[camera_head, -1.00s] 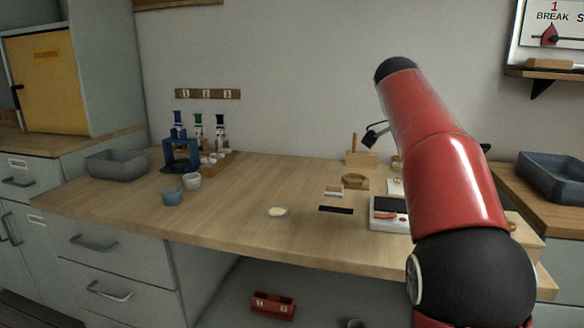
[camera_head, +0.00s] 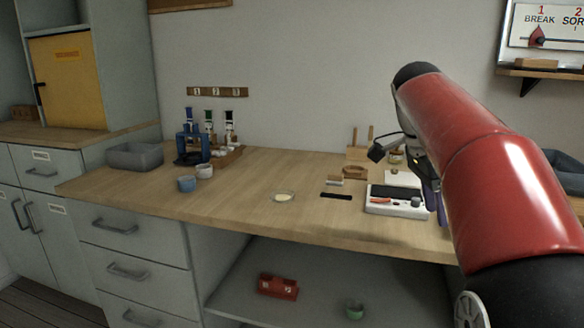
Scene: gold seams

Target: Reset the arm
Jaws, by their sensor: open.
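My red arm reaches up from the lower right and bends over at a black joint. My gripper (camera_head: 431,192) hangs below that joint, largely hidden behind the red arm link, above the right part of the wooden bench (camera_head: 240,212). Its jaws are open, and I see nothing held between them. A white device with a dark top (camera_head: 392,208) lies on the bench just below and left of the gripper.
A shallow dish (camera_head: 283,196) and a black strip (camera_head: 336,196) lie mid-bench. Blue and white cups (camera_head: 187,184) (camera_head: 204,171), a blue stand (camera_head: 187,150) and a grey tub (camera_head: 135,155) stand left. A red block (camera_head: 278,286) and green cup (camera_head: 354,309) sit on the lower shelf.

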